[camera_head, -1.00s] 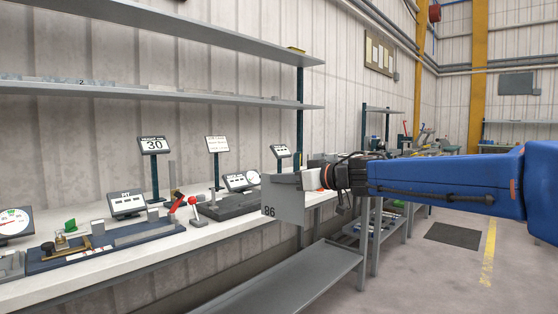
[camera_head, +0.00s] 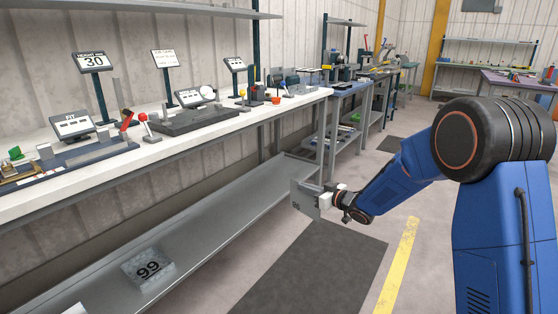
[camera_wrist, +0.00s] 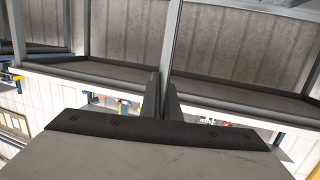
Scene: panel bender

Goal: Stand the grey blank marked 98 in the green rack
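A flat grey blank (camera_head: 304,200) is at the end of my gripper (camera_head: 328,198) in the head view, over the floor just right of the lower shelf. My gripper is shut on it. Its mark is too small to read now; a second ago it looked like "86", which upside down reads 98. In the wrist view the two dark fingers (camera_wrist: 162,98) are close together, and the blank is hard to make out between them. I see no green rack that I can identify in these frames.
A grey block marked 99 (camera_head: 149,268) lies on the lower shelf (camera_head: 215,235). The white bench top (camera_head: 180,158) holds displays, a dark fixture (camera_head: 187,121) and a small green piece (camera_head: 15,153). A dark floor mat (camera_head: 310,268) and yellow line (camera_head: 398,270) lie below my arm.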

